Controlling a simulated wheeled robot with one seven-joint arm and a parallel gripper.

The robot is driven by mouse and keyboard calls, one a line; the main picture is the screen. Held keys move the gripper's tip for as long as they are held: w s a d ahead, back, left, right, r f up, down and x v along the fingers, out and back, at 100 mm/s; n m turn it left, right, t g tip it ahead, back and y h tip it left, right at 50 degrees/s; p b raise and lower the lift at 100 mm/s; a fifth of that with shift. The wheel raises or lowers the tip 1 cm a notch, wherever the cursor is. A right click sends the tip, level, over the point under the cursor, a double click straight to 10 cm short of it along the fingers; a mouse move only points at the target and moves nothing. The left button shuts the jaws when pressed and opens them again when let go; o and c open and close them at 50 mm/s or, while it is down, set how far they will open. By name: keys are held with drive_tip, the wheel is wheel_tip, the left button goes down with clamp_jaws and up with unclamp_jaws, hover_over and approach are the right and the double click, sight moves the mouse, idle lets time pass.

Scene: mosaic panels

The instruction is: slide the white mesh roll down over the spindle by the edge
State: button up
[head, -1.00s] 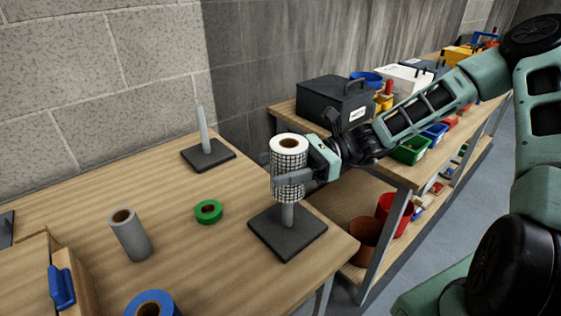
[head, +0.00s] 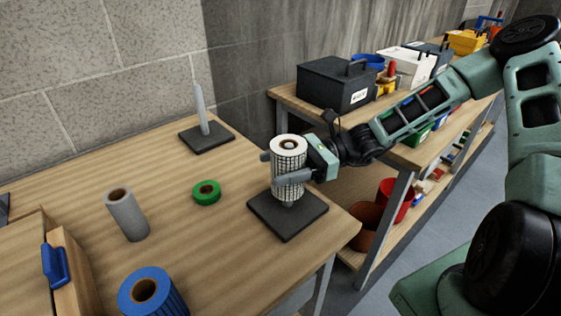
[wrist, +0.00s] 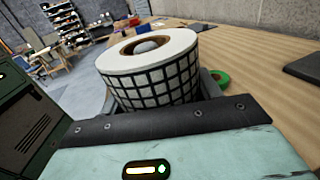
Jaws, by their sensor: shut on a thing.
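The white mesh roll (head: 289,163) with its black grid stands upright around the spindle by the table's edge. The spindle's tip (head: 289,145) shows inside the roll's core, and also in the wrist view (wrist: 148,45). The roll's lower end is a little above the dark square base (head: 287,218), with a short piece of post seeming to show below it. My gripper (head: 289,176) is shut on the roll from the right, one finger across its near side. The wrist view also shows the roll (wrist: 150,78) between the fingers.
A second, empty spindle (head: 201,112) stands at the back of the table. A green tape ring (head: 207,192), a grey roll (head: 127,214) and a blue roll (head: 153,292) are to the left. A shelf with a black box (head: 338,86) and bins stands behind my arm.

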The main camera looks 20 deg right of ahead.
drive_tip(key=shift+f+b, duration=0.9)
drive_tip(key=shift+f, duration=1.25)
drive_tip(key=o, duration=1.3)
drive_tip(key=d+b, duration=0.2)
drive_tip(key=d, duration=1.5)
drive_tip(key=shift+d, duration=0.25)
